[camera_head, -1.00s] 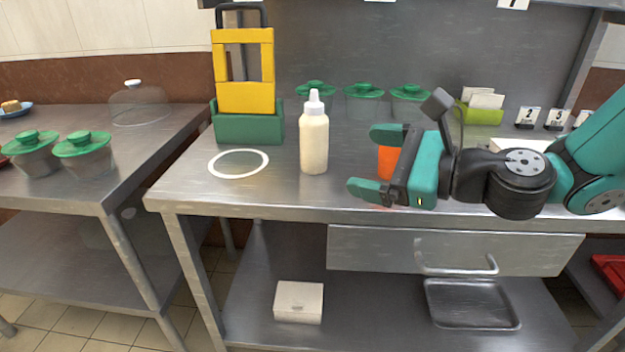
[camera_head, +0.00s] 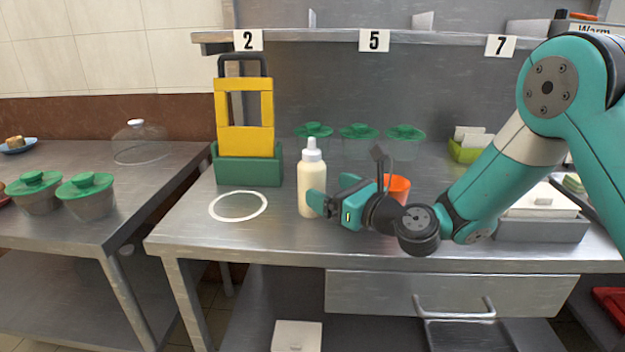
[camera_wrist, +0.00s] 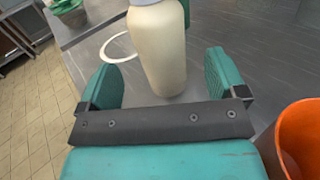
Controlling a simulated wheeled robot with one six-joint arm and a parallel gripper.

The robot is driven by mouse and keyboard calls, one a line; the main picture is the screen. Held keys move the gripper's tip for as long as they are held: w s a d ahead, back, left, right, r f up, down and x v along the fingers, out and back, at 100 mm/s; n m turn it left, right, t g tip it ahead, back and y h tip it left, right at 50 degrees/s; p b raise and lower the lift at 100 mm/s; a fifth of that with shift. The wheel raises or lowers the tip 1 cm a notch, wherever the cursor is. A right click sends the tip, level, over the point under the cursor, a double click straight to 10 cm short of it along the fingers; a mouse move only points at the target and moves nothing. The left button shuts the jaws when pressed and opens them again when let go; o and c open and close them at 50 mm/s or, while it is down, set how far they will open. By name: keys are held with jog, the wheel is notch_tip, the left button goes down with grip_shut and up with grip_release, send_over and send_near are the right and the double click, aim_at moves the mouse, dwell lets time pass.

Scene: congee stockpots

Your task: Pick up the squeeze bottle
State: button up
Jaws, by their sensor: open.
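The squeeze bottle (camera_head: 311,168) is cream-coloured with a white nozzle cap and stands upright on the steel table. My gripper (camera_head: 325,193) is open, just right of the bottle and low beside its body. In the wrist view the bottle (camera_wrist: 158,50) stands ahead, between the spread teal fingers of my gripper (camera_wrist: 165,80), with room on both sides. The bottle's top is cut off in that view. In the head view one finger overlaps the bottle's lower right side; I cannot tell whether it touches.
An orange cup (camera_head: 397,187) stands close behind my gripper and at the right of the wrist view (camera_wrist: 302,135). A white ring (camera_head: 238,206) lies left of the bottle. A green and yellow holder (camera_head: 247,170) and several green-lidded containers (camera_head: 358,140) stand behind. A drawer (camera_head: 450,292) is below.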

aim_at(322, 185)
jog(key=p+x, duration=0.1)
jog(key=x, duration=0.5)
jog(key=c, duration=0.8)
